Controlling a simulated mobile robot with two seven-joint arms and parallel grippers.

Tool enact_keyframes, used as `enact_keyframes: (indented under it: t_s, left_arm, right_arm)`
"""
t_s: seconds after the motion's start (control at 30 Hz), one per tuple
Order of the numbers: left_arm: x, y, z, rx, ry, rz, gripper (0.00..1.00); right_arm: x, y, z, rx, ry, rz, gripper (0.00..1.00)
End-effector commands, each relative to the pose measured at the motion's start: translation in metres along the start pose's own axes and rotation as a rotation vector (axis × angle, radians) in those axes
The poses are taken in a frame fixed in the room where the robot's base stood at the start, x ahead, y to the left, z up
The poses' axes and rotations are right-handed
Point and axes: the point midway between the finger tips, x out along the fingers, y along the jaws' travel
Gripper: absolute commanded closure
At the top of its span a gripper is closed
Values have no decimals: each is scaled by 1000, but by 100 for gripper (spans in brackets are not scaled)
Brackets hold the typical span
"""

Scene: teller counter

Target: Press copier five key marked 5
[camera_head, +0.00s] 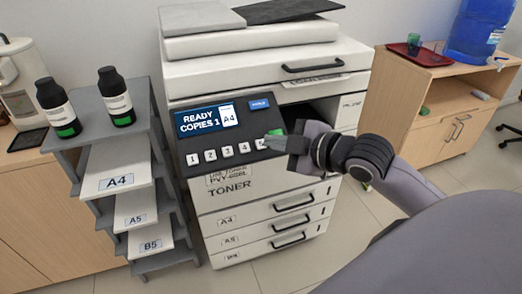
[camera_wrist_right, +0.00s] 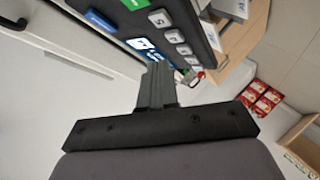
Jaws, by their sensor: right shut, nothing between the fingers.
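The copier (camera_head: 265,85) has a dark slanted control panel (camera_head: 185,163) with a row of white number keys. The key marked 5 (camera_head: 260,143) is at the right end of the row, next to a green key (camera_head: 275,132). Key 5 also shows in the wrist view (camera_wrist_right: 160,18). My right gripper (camera_head: 274,144) comes in from the right, beside key 5 and partly over the panel's right end. Its fingers (camera_wrist_right: 157,75) are shut and empty, pointing toward the panel. I cannot tell whether they touch it. My left gripper is not in view.
The panel's screen (camera_head: 197,121) reads READY, COPIES 1, A4. A blue button (camera_head: 260,104) sits above the keys. A grey paper rack (camera_head: 150,150) with two dark bottles stands left of the copier. A wooden cabinet (camera_head: 440,85) stands to the right.

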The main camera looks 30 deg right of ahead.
Motion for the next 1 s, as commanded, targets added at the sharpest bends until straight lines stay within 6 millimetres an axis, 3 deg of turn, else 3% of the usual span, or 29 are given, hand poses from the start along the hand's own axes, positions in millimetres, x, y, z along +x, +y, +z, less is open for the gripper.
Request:
enact_keyframes:
  t_s: [0.1, 0.3, 0.67, 1.0]
  left_arm:
    - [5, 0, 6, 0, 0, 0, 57]
    - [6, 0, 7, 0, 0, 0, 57]
    - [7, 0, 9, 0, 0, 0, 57]
    - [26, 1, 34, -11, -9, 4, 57]
  right_arm:
    - [-13, 24, -21, -159, 28, 12, 100]
    - [-22, 36, -34, -253, 40, 12, 100]
    - [-20, 34, -32, -250, 39, 12, 100]
    - [9, 17, -6, -247, 39, 14, 100]
